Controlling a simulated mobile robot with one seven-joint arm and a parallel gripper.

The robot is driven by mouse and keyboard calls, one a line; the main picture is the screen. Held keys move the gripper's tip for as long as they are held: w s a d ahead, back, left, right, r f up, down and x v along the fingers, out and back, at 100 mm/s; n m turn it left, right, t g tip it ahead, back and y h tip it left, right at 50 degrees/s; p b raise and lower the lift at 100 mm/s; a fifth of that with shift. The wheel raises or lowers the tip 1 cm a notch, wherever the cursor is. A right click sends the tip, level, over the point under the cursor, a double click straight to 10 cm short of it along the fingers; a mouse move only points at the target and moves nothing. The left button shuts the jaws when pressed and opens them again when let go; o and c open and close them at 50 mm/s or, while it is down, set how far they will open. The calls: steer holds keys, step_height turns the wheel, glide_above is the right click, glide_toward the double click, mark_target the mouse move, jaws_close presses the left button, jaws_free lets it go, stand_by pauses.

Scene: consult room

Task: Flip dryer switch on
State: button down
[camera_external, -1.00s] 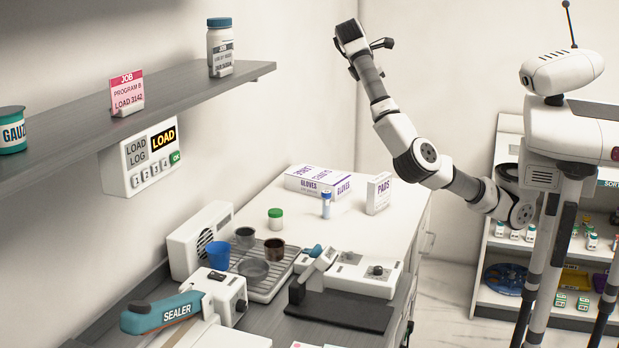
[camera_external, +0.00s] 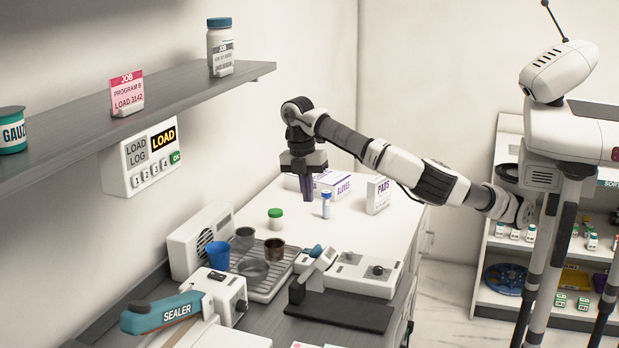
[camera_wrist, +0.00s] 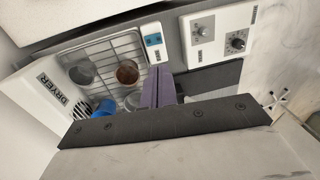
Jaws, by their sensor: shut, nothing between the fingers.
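The dryer (camera_external: 186,250) is a white box with a round fan grille, at the back left of the counter. Its DRYER label (camera_wrist: 58,95) shows in the wrist view. A small white panel with a blue rocker-like piece (camera_wrist: 153,40) lies beside the drying rack in the wrist view; a blue-topped white part (camera_external: 314,250) shows near there in the external view. I cannot tell surely that it is the dryer switch, or its position. My gripper (camera_external: 308,197) points down above the counter, its purple fingers (camera_wrist: 158,76) shut and empty, apart from the panel.
The sealer (camera_external: 168,310) is at front left. A green-capped jar (camera_external: 275,218) and glove box (camera_external: 322,182) stand behind.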

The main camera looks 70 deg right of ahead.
steer(key=f, duration=0.4)
steer(key=s+f+p, duration=0.1)
steer(key=f, duration=0.4)
steer(key=f+p, duration=0.1)
steer(key=f, duration=0.4)
steer(key=shift+s, duration=0.35)
steer(key=shift+s+f+t+b, duration=0.15)
steer(key=shift+f+t+b, duration=0.25)
steer(key=shift+b, duration=0.35)
steer(key=shift+r, duration=0.25)
steer(key=shift+p, duration=0.35)
